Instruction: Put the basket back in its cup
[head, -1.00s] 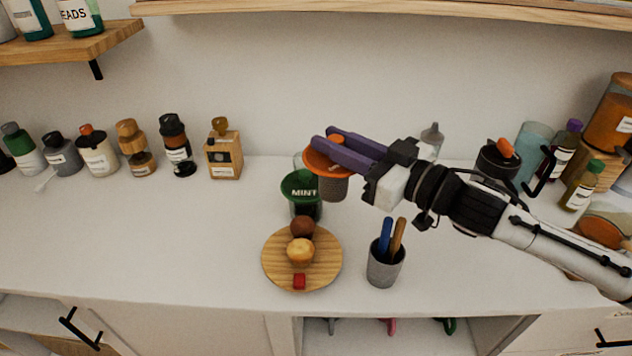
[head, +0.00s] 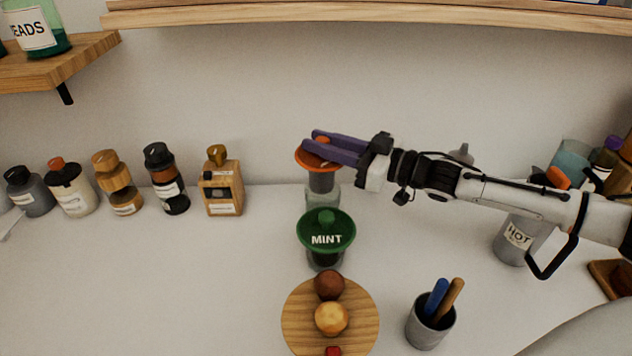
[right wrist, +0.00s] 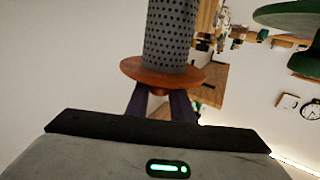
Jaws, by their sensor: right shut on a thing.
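The basket (head: 321,184) is a grey perforated cylinder with an orange rim and knob. It also shows large in the right wrist view (right wrist: 170,38), with no glass visible around it there. My right gripper (head: 312,142) has purple fingers shut on its orange top and holds it upright. A clear glass cup (head: 322,201) stands on the counter directly below the basket in the head view. The basket's lower end overlaps the cup's top edge in the picture; I cannot tell whether it is inside. My left gripper is not in view.
A green MINT lid (head: 327,232) on a dark cup stands just in front of the glass cup. A round wooden board (head: 366,312) with balls is nearer. A grey holder (head: 430,328) with sticks stands right. Several bottles line the wall at left.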

